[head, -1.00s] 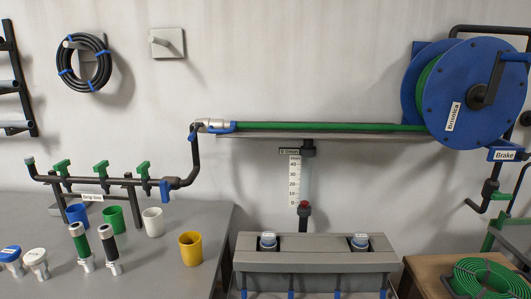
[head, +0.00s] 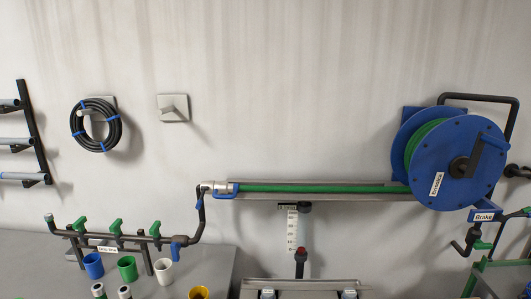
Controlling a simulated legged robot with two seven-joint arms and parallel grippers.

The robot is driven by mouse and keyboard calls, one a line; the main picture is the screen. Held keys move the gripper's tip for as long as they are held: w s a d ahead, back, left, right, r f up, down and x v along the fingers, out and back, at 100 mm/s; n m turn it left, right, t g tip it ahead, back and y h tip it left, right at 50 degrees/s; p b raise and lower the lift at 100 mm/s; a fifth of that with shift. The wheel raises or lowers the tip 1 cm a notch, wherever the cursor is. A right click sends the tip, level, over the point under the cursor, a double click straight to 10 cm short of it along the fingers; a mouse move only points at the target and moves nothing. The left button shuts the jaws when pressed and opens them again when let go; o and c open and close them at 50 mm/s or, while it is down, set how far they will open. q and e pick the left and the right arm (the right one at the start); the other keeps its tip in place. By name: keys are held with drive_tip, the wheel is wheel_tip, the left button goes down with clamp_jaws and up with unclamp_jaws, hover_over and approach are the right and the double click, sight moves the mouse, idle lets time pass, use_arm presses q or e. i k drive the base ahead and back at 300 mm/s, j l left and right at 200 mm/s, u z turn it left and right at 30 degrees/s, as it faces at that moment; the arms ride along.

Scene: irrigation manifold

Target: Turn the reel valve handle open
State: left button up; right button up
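The blue hose reel (head: 455,165) hangs on the wall at the right, with green hose (head: 320,188) running left from it along a grey shelf to a silver coupling (head: 212,187). A blue handle (head: 224,190) lies along the hose at this coupling. Neither of my grippers is in view.
The drip line manifold (head: 125,238) with several green handles and a blue one (head: 178,242) stands at lower left. Blue (head: 93,265), green (head: 127,268), white (head: 164,271) and yellow cups stand on the grey table.

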sight(479, 244)
drive_tip(key=z, duration=1.5)
drive_tip(key=i+l+z, duration=0.15)
drive_tip(key=i+l, duration=0.15)
drive_tip(key=i, duration=0.15)
drive_tip(key=i+l+z, duration=0.15)
drive_tip(key=i, duration=0.3)
drive_tip(key=i+l+z, duration=0.2)
drive_tip(key=i, duration=0.25)
drive_tip(key=i+l+z, duration=0.15)
drive_tip(key=i, duration=0.3)
